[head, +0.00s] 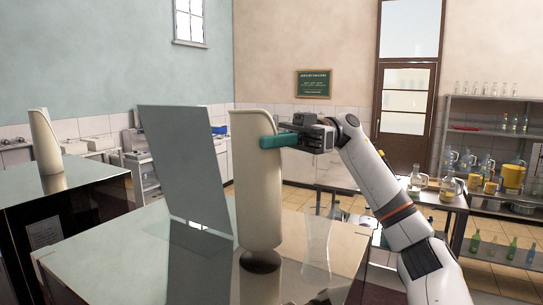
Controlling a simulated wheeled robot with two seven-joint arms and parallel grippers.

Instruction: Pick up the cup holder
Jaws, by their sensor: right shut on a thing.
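A tall cream cup holder (256,200) stands upright at the middle of the head view, over a glossy table (120,250). My right gripper (279,140) reaches in from the right, its teal fingers shut on the holder's upper part. A dark round patch shows right under the holder's lower end; I cannot tell whether the holder touches the table. A second, similar cream holder (45,142) stands on a dark counter at the left. My left gripper is not in view.
A grey upright panel (185,165) stands close to the left of the held holder. A shelf with glassware (495,105) is at the right. A low bench with jugs (417,182) stands behind my right arm. The table's front left part is clear.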

